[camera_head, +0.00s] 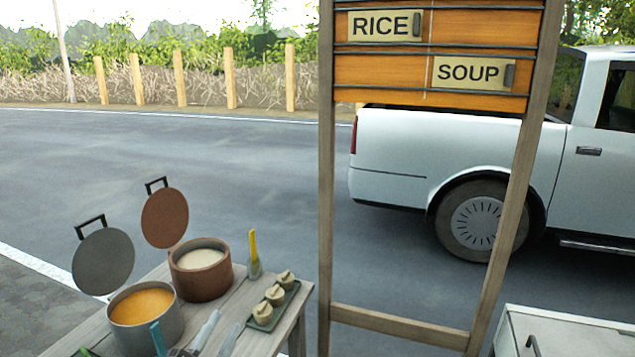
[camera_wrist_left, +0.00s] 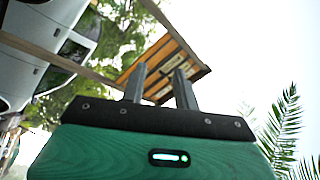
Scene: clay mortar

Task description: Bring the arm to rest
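My left gripper (camera_head: 225,320) shows at the bottom of the head view, its grey fingers pointing up in front of the wooden table (camera_head: 268,338). In the left wrist view my left gripper (camera_wrist_left: 160,72) has its two grey fingers apart with nothing between them. Beyond them in that view are the orange sign board (camera_wrist_left: 190,72) and sky. My right gripper is in neither view.
On the table stand a grey pot (camera_head: 172,325) of orange soup and a brown pot (camera_head: 203,285) with pale contents, lids raised. A small tray (camera_head: 289,302) holds pale rolls. The sign frame (camera_head: 326,200) stands right of the table. A white cabinet (camera_head: 560,335) is at lower right.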

